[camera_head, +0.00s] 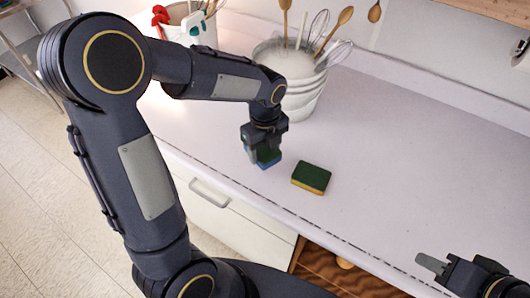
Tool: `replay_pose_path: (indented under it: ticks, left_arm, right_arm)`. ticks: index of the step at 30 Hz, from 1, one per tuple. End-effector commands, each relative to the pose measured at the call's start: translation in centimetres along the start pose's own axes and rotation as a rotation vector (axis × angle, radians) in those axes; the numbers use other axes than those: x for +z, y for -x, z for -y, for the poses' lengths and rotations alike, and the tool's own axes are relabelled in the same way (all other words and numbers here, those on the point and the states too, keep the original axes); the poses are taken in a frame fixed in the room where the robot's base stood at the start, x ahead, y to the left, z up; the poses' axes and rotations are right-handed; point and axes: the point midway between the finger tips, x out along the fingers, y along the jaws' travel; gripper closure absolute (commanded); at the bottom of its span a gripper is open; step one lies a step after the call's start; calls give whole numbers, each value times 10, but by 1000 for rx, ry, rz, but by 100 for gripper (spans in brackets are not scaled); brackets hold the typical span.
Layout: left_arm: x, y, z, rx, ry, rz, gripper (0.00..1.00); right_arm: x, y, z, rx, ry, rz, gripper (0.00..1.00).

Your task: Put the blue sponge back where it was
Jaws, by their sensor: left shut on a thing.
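The blue sponge (268,162), with a dark green top, is held in my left gripper (264,150). That gripper points down over the counter near its front edge and is shut on the sponge, hiding part of it. I cannot tell whether the sponge touches the counter. A yellow sponge with a dark green top (311,177) lies on the counter just to the right of the blue one, apart from it. My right gripper (430,263) is at the lower right, away from both sponges; its finger opening is not clear.
A white ribbed crock (302,98) with whisks and wooden spoons stands behind my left gripper. Another utensil holder (184,14) with red and white items is further left. The white counter (420,150) is clear to the right. A drawer (225,215) is below the front edge.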

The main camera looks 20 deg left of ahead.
Motion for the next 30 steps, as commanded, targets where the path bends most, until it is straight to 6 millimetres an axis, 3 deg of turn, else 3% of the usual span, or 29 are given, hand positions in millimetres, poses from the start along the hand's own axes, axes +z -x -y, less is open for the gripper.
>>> replay_pose_path:
  ticks: [5, 12, 23, 24, 28, 30]
  left_arm:
    - [8, -12, 6, 1, 2, 0, 67]
    - [10, -42, 7, 2, 1, -1, 67]
    - [10, -47, 7, -1, 2, 0, 67]
    - [10, -46, 7, -1, 2, 0, 38]
    - [10, -46, 7, -1, 1, 0, 21]
    - [10, -46, 7, -1, 1, 0, 20]
  right_arm:
    - [-1, 2, 1, 0, 0, 0, 64]
    - [-1, 2, 1, 0, 0, 0, 64]
    - [0, 0, 0, 0, 0, 0, 64]
    - [0, 1, 0, 0, 0, 0, 64]
    - [-1, 1, 0, 0, 0, 0, 64]
    - [-1, 1, 0, 0, 0, 0, 64]
